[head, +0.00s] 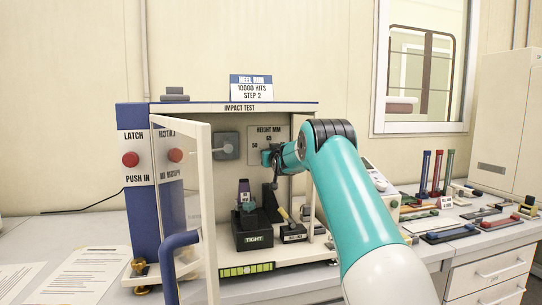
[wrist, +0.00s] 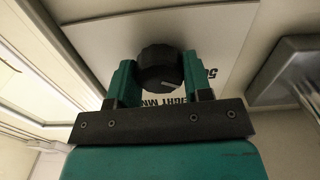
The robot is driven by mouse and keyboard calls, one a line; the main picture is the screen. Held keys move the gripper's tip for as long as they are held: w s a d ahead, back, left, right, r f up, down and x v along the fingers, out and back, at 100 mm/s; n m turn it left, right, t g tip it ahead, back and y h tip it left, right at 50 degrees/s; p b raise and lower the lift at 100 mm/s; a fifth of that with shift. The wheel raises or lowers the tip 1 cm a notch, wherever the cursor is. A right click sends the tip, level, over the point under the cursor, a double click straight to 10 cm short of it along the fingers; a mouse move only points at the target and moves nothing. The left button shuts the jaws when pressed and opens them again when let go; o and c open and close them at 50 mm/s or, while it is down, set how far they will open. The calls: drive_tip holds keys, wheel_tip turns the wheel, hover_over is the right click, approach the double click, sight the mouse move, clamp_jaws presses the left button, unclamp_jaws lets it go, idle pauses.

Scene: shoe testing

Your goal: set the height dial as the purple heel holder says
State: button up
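The height dial is a dark round knob (wrist: 160,68) on a pale panel marked HEIGHT MM (head: 268,131) inside the impact test cabinet. In the wrist view the panel lettering is upside down, and a pale pointer mark on the knob slants toward the lower right. In the head view my gripper (head: 270,157) covers the dial. The purple heel holder (head: 245,198) stands in a black block marked TIGHT; its small label is unreadable.
The cabinet's clear door (head: 207,210) stands open at left, with a blue handle (head: 180,265). Red LATCH button (head: 130,159) is on the blue side post. A hammer-like tool on a black block (head: 293,232) stands beside the holder. Coloured parts lie on the right counter.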

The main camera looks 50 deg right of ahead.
drive_tip(key=shift+m+b, duration=0.3)
drive_tip(key=shift+f+m+b, duration=0.15)
drive_tip(key=shift+m+b, duration=0.65)
drive_tip(key=shift+b, duration=0.05)
drive_tip(key=m+b, duration=0.2)
drive_tip(key=m, duration=0.1)
drive_tip(key=shift+m, duration=0.3)
drive_tip(key=m+b, duration=0.2)
drive_tip(key=m, duration=0.1)
drive_tip(key=shift+m, duration=0.3)
drive_tip(key=m+b, duration=0.1)
drive_tip(key=m, duration=0.3)
drive_tip(key=shift+s+d+m, duration=0.1)
drive_tip(key=shift+m, duration=0.2)
drive_tip(key=m+b, duration=0.1)
drive_tip(key=m, duration=0.4)
drive_tip(key=shift+f+m, duration=0.1)
drive_tip(key=shift+m, duration=2.3)
